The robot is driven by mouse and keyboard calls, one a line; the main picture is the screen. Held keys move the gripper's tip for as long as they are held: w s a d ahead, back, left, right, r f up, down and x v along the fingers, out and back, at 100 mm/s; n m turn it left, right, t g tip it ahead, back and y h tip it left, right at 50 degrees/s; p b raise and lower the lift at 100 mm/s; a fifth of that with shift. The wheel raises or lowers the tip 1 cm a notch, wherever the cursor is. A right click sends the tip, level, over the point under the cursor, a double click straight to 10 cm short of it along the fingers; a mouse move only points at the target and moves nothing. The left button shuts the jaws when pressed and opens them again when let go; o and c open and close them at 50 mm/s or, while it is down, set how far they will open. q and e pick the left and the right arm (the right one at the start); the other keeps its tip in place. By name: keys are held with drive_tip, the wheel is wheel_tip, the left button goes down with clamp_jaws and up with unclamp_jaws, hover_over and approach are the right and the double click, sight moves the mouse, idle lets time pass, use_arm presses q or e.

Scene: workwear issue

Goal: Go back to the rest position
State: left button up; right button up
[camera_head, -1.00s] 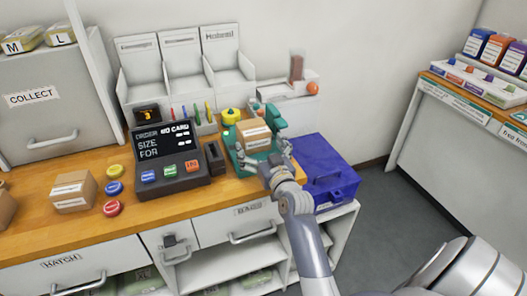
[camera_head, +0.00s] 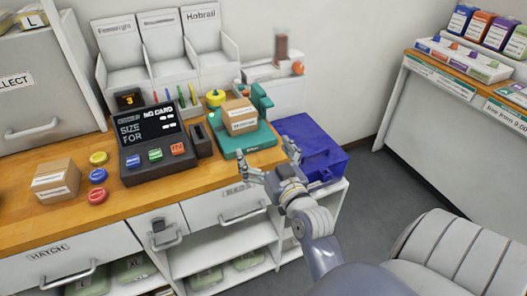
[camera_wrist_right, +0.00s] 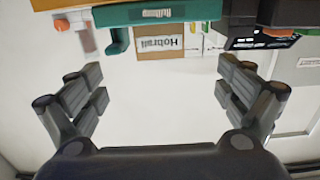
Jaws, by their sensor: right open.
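My right gripper (camera_head: 268,162) is open and empty in the head view, in front of the counter's front edge. It is below and apart from the teal scale (camera_head: 247,146). A cardboard box (camera_head: 239,117) with a white label rests on the scale. In the right wrist view my open fingers (camera_wrist_right: 160,92) spread with nothing between them. The box (camera_wrist_right: 146,43) and the teal scale (camera_wrist_right: 160,12) show upside down beyond them. My right forearm comes in from the bottom right of the head view. My left gripper is not in view.
A blue case (camera_head: 308,145) stands right of the scale, close to my right gripper. A dark order terminal (camera_head: 158,160) and colored buttons (camera_head: 98,176) are on the wooden counter (camera_head: 150,196). Drawers and open shelves (camera_head: 210,240) lie below.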

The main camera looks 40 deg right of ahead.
idle(0.4)
drive_tip(key=a+f+n+g+y, duration=0.1)
drive_tip(key=a+f, duration=0.1)
drive_tip(key=s+a+f+g+y, duration=0.1)
drive_tip(key=a+f, duration=0.1)
drive_tip(key=s+a+f+n+g+y, duration=0.1)
drive_tip(key=a+f, duration=0.1)
drive_tip(key=f, duration=0.1)
drive_tip(key=shift+a+n+y, duration=0.3)
drive_tip(key=shift+a, duration=0.1)
drive_tip(key=s+a+f+n+g, duration=0.1)
drive_tip(key=s+a+f+g, duration=0.25)
drive_tip(key=s, duration=0.35)
drive_tip(key=s+a+f+g+y, duration=0.1)
drive_tip(key=s+a+f+g, duration=0.1)
drive_tip(key=s+f+g, duration=0.3)
drive_tip(key=s+a+f+n+g, duration=0.15)
drive_tip(key=s+f, duration=0.25)
drive_tip(key=s, duration=0.4)
wheel_tip(320, 180, down, 26)
drive_tip(key=s+g, duration=0.2)
drive_tip(key=s+d+f+g, duration=0.1)
drive_tip(key=s+d+f, duration=0.1)
drive_tip(key=s+f, duration=1.4)
drive_tip(key=shift+s+d+f, duration=0.15)
drive_tip(key=shift+s+d, duration=0.1)
drive_tip(key=shift+s, duration=0.2)
